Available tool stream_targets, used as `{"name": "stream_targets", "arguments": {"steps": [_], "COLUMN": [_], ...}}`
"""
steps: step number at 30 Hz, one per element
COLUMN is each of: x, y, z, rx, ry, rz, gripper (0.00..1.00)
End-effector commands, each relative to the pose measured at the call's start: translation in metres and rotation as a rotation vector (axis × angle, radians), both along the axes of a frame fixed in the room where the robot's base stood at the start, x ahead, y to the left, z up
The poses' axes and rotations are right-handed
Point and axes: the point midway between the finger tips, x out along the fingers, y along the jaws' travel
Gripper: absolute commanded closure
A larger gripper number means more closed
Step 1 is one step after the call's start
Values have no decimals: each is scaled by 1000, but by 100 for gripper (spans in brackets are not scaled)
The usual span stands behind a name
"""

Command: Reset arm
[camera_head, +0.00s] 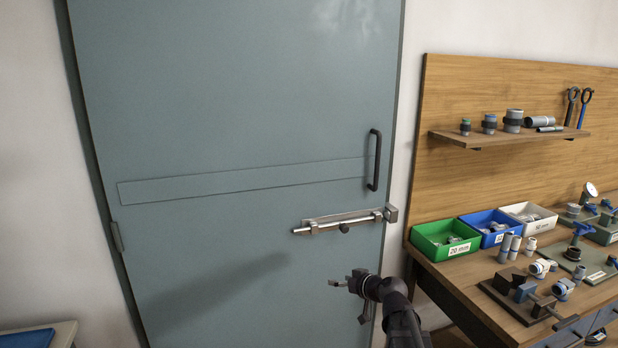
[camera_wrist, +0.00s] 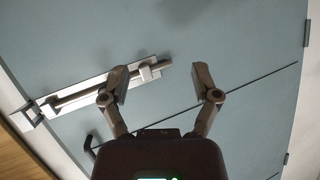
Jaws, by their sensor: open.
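My gripper (camera_head: 350,296) is in front of the lower right part of a grey-blue door (camera_head: 220,110), below a metal slide bolt (camera_head: 340,221). In the wrist view my gripper (camera_wrist: 168,85) has its two fingers spread apart with nothing between them. The bolt (camera_wrist: 90,92) shows there behind and beside the left finger, which hides part of it. I cannot tell from the wrist view whether the finger touches the bolt; in the head view they look apart. A black upright handle (camera_head: 375,160) is on the door above the bolt.
At the right stands a wooden workbench (camera_head: 470,290) with green (camera_head: 445,239), blue (camera_head: 488,226) and white (camera_head: 527,215) bins and several fittings. A shelf (camera_head: 510,137) holds more fittings. A blue item (camera_head: 27,338) lies on a surface at the lower left.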

Motion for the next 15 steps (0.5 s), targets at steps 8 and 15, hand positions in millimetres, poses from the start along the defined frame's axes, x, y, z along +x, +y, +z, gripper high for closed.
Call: {"name": "stream_targets", "arguments": {"steps": [8,15], "x": [-74,-140], "y": [3,-21], "z": [-39,-65], "rx": [-146,-309], "ry": [359,686], "rz": [40,-62], "gripper": [21,21]}}
